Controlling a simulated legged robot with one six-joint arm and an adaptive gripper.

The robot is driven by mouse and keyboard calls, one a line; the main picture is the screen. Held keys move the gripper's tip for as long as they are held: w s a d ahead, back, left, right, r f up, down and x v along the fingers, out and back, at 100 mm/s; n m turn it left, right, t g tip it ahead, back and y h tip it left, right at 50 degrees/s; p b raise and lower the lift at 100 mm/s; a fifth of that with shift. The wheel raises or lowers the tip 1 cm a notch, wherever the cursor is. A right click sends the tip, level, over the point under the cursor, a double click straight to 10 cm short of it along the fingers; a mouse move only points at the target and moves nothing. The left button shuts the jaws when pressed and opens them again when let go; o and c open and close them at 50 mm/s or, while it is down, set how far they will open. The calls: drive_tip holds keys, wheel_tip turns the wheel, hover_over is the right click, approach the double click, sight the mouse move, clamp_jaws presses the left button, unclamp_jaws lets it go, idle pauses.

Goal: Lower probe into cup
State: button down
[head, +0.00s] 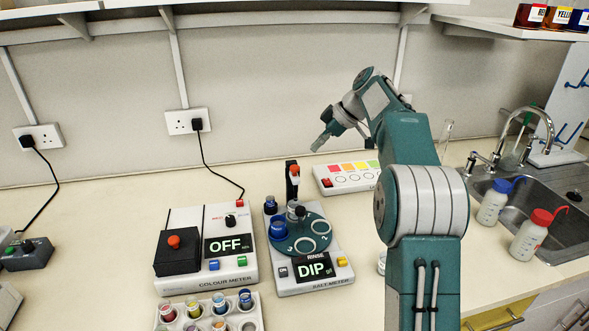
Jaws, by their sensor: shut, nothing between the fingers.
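The salt meter (315,283) stands mid-bench, and its display reads "DIP". A teal round turntable (296,246) on it has numbered ring positions. A blue cup (278,229) sits at the turntable's left side. The probe, a dark upright part with an orange top (293,172), stands behind the turntable. Its lower end is too small to make out, and I cannot tell whether it is over a cup. My gripper (317,147) is shut and empty, held in the air above and behind the salt meter, apart from the probe.
The colour meter (206,282), showing "OFF", stands to the left. A rack of coloured vials (240,325) is in front of it. A white panel with coloured squares (348,186) lies behind. Wash bottles (530,235) stand by the sink (568,226) at right.

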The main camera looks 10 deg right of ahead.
sight(297, 167)
drive_tip(key=shift+w+d+f, duration=0.1)
drive_tip(key=shift+w, duration=0.05)
drive_tip(key=shift+f, duration=0.1)
drive_tip(key=shift+x, duration=3.45)
drive_tip(key=shift+f, duration=2.05)
drive_tip(key=shift+s+d+r, duration=0.25)
drive_tip(key=shift+s+d, duration=0.05)
drive_tip(key=shift+d, duration=0.4)
drive_tip(key=shift+s+d+r, duration=0.25)
drive_tip(key=shift+s+d, duration=0.05)
drive_tip(key=shift+d, duration=0.35)
